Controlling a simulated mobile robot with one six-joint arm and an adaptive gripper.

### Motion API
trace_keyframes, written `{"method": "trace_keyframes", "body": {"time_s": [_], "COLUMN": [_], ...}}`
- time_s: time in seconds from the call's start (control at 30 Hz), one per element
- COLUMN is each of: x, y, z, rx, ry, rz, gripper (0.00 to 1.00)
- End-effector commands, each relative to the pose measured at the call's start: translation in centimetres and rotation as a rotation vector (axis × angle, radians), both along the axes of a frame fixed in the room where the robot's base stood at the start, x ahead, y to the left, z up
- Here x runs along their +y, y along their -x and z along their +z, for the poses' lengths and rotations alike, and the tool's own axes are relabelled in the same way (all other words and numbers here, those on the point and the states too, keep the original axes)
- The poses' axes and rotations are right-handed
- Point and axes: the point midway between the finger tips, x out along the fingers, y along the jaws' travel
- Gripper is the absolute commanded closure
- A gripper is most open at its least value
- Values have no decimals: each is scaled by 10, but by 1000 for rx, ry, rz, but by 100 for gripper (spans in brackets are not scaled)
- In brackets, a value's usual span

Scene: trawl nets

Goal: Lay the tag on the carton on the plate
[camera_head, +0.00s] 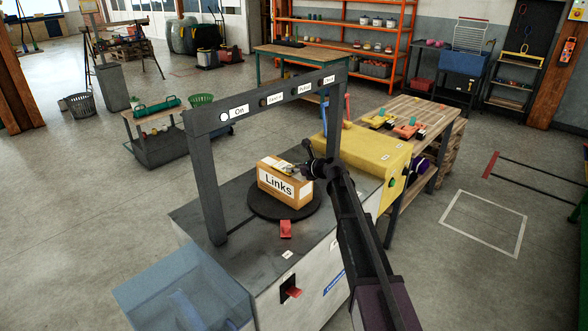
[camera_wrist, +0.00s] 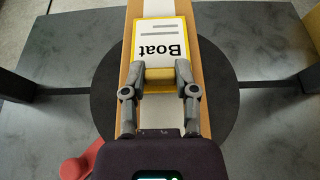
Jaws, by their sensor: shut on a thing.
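The carton (camera_head: 284,187), a brown box marked "Links", stands upright on the round dark plate (camera_head: 282,212) on top of the grey machine. The wrist view shows its narrow top (camera_wrist: 205,122) and the plate (camera_wrist: 106,90) around it. The tag (camera_wrist: 160,38) is a yellow-edged white card reading "Boat", upside down in the wrist view. My gripper (camera_wrist: 160,76) is shut on the tan block of the tag, and the tag is over the carton's top. In the head view my gripper (camera_head: 303,170) is at the carton's upper right. I cannot tell whether the tag touches the carton.
A red piece (camera_head: 286,229) sits in front of the plate. A yellow unit (camera_head: 365,150) stands to the right, and a clear bluish box (camera_head: 180,285) at the front left.

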Motion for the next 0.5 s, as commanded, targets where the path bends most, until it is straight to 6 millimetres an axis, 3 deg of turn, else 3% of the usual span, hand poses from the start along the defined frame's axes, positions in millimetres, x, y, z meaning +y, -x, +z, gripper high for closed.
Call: {"method": "trace_keyframes", "body": {"time_s": [0.33,0.37,0.47,0.5], "x": [1,1,1,1], "y": [0,0,0,0], "z": [-6,-5,-5,-5], "rx": [0,0,0,0], "ry": [0,0,0,0], "rz": [1,1,1,1], "gripper": [94,53,24,22]}}
